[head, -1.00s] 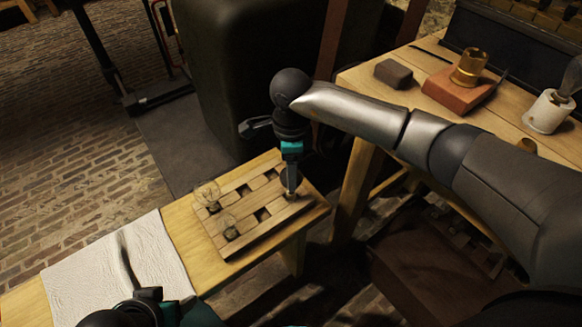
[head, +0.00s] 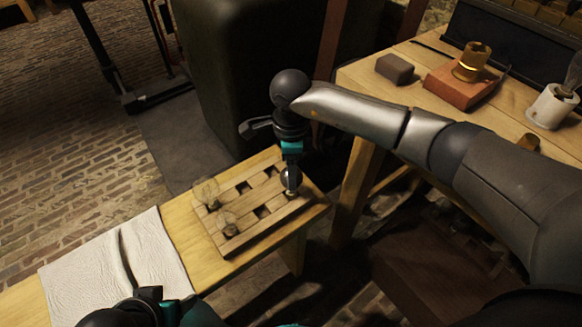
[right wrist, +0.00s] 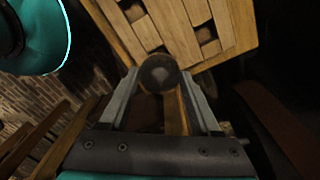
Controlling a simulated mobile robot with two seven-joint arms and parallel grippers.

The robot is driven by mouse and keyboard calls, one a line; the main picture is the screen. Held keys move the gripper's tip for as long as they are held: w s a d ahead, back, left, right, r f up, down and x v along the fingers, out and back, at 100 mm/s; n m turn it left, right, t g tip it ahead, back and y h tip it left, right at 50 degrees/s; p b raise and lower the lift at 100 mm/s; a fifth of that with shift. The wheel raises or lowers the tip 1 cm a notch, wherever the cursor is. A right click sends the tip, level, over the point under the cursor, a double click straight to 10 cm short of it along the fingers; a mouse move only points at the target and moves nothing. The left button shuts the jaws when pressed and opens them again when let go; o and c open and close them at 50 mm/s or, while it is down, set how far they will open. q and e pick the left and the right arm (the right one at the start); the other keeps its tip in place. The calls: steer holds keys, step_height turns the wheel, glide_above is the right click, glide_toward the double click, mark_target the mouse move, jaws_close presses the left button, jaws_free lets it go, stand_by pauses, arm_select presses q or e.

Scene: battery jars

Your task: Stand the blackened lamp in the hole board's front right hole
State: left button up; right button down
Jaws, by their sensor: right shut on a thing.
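The wooden hole board (head: 247,219) lies on the light wooden bench. Two clear lamps stand in its left-hand holes, a farther one (head: 206,190) and a nearer one (head: 227,221). My right gripper (head: 290,183) points down over the board's right end. It is shut on the blackened lamp (head: 291,175), a dark round bulb that also shows between the fingers in the right wrist view (right wrist: 158,72). The lamp is upright at the front right hole. Its base is hard to see, so I cannot tell how deep it sits. My left gripper (head: 150,296) is partly in view at the bottom edge.
A white cloth (head: 110,265) lies on the bench (head: 190,225) left of the board. The table at right holds a dark block (head: 394,69), a brass piece (head: 472,62) on a reddish block (head: 460,88), and a white holder (head: 551,107).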

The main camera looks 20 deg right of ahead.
jaws_free()
steer(key=shift+r, duration=0.1)
step_height(320, 180, up, 15)
steer(key=p, duration=0.6)
